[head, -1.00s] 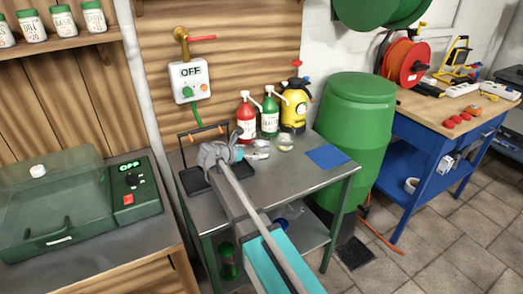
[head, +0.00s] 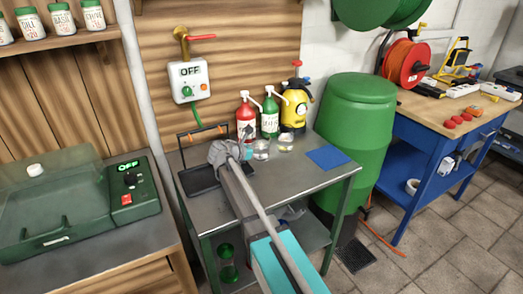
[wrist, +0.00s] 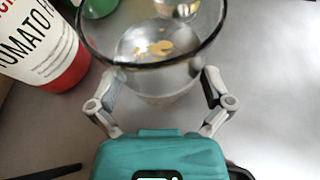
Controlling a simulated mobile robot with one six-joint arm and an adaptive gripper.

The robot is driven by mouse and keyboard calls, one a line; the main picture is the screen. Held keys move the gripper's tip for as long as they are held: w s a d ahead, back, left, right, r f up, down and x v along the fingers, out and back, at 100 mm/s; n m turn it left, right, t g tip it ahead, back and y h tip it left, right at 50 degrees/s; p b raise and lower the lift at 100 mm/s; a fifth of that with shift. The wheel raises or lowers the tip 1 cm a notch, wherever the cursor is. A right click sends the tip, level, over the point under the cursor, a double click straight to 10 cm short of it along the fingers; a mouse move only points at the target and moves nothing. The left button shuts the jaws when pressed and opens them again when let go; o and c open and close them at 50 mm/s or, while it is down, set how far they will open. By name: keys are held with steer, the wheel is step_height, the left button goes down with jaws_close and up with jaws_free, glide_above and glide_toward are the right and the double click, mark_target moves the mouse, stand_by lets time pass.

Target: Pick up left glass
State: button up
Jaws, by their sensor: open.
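Two clear glasses stand on the metal table in the head view, in front of the pump bottles. The left glass (head: 261,151) is just right of my wrist; the right glass (head: 286,143) stands close beside it. In the wrist view, a glass that looks like the left one (wrist: 150,65) fills the top middle, its round rim facing the camera, with yellowish specks seen in or through it. My gripper (wrist: 163,80) is open, with a finger on either side of this glass. Whether the fingers touch it is unclear. In the head view my arm hides the fingers.
A red tomato bottle (wrist: 38,45) stands close left of the glass. Green (head: 269,118) and yellow (head: 294,112) bottles stand behind the glasses. A black tray with a handle (head: 202,180) is at left, and a blue cloth (head: 328,158) lies at right. The front tabletop is mostly clear.

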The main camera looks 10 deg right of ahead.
mark_target(254, 143)
steer(key=c, duration=1)
steer(key=shift+o, duration=0.2)
steer(key=shift+r+p, duration=0.35)
steer(key=shift+r+p, duration=1.4)
steer(key=s+d+r+p, duration=0.1)
steer(key=s+r+p, duration=0.8)
steer(key=s, duration=0.4)
steer(key=shift+s+d+r, duration=0.2)
steer(key=shift+s+d, duration=0.05)
steer(key=shift+d, duration=0.1)
steer(key=shift+s, duration=0.15)
